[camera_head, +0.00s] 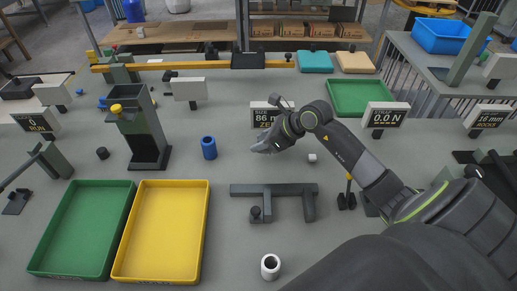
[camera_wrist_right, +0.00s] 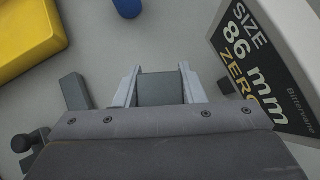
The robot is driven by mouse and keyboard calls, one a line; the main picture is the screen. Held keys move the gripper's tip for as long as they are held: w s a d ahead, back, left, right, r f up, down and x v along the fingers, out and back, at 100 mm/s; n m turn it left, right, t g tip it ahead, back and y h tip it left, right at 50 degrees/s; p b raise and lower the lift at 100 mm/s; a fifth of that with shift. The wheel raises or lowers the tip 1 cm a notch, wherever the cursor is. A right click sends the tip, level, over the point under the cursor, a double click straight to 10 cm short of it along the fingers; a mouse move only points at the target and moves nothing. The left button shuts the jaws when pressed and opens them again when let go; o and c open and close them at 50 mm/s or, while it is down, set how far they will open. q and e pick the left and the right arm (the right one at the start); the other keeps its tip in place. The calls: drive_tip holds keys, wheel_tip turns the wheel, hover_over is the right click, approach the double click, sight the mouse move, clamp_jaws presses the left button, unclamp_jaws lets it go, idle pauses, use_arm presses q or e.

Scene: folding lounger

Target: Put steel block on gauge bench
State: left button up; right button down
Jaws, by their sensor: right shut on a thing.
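My right gripper (camera_head: 262,147) is above the grey table (camera_head: 232,167), in front of the "SIZE 86 mm" display (camera_head: 262,112). In the right wrist view its two fingers (camera_wrist_right: 160,85) are shut on a plain grey block, which I take as the steel block (camera_wrist_right: 161,88). The block is hardly visible in the head view, hidden by the gripper. I cannot tell for sure which part is the gauge bench; a dark grey C-shaped gauge frame (camera_head: 275,189) lies on the table nearer me. My left gripper is not in view.
Green (camera_head: 127,211) and yellow (camera_head: 203,230) trays are at front left. A tall grey stand (camera_head: 152,130) is at left. Bare table lies between the blue cylinder and gauge frame.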

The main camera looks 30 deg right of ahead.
sight(262, 159)
wheel_tip(262, 159, down, 4)
drive_tip(key=shift+r+p, duration=0.15)
drive_tip(key=shift+p, duration=0.2)
drive_tip(key=shift+f, duration=0.4)
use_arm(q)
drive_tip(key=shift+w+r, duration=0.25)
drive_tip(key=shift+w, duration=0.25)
use_arm(e)
drive_tip(key=c, duration=0.9)
unclamp_jaws()
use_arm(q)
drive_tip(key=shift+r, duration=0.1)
